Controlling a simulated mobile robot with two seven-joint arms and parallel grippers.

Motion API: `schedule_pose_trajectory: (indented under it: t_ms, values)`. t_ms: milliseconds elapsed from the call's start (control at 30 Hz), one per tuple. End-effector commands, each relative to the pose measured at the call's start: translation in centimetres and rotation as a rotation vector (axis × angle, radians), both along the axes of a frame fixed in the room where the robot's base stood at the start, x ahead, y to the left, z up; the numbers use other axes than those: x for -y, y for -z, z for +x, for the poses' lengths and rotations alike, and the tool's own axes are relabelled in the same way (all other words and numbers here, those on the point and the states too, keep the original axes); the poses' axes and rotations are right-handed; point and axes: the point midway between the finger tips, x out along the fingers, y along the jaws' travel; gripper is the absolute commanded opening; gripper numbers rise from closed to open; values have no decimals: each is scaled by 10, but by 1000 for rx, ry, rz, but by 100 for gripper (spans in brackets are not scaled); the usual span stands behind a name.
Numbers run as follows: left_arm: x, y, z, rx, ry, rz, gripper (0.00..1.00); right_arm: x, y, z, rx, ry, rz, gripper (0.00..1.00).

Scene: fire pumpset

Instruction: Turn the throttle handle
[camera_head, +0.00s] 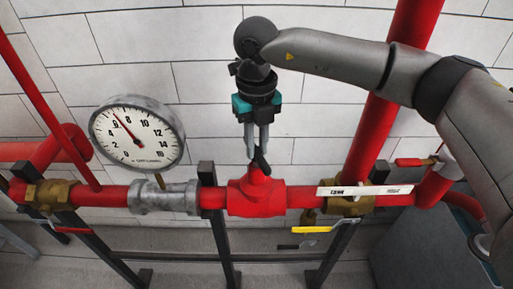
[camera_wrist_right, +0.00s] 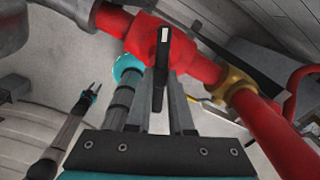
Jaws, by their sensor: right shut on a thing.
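The throttle handle (camera_head: 261,160) is a small black lever on top of the red valve body (camera_head: 256,197) in the middle of the pipe. My right gripper (camera_head: 259,147) reaches down from above and is shut on the handle. In the right wrist view the black handle (camera_wrist_right: 161,62) stands between the two grey fingers of this gripper (camera_wrist_right: 153,86), in front of the red valve body (camera_wrist_right: 146,37).
A round pressure gauge (camera_head: 137,137) stands left of the valve. A brass valve (camera_head: 347,205) with a yellow lever (camera_head: 311,229) is to the right. A red upright pipe (camera_head: 372,135) rises behind my right arm. Black posts (camera_head: 218,225) support the pipe.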

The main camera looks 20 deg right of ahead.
Motion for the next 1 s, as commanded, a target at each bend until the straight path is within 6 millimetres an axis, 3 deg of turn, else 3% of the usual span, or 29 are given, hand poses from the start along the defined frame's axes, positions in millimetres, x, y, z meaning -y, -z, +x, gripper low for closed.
schedule_pose_trajectory:
  t_ms: [567,600,833,1000]
  values:
    - [0,3,0,0,0,0,40,0,-2,1,4,-35,1,0]
    - [0,3,0,0,0,0,40,0,-2,1,4,-34,2,22]
    - [0,3,0,0,-1,0,40,0,-1,0,2,-34,0,48]
    - [0,3,0,0,-1,0,40,0,0,0,1,-34,0,50]
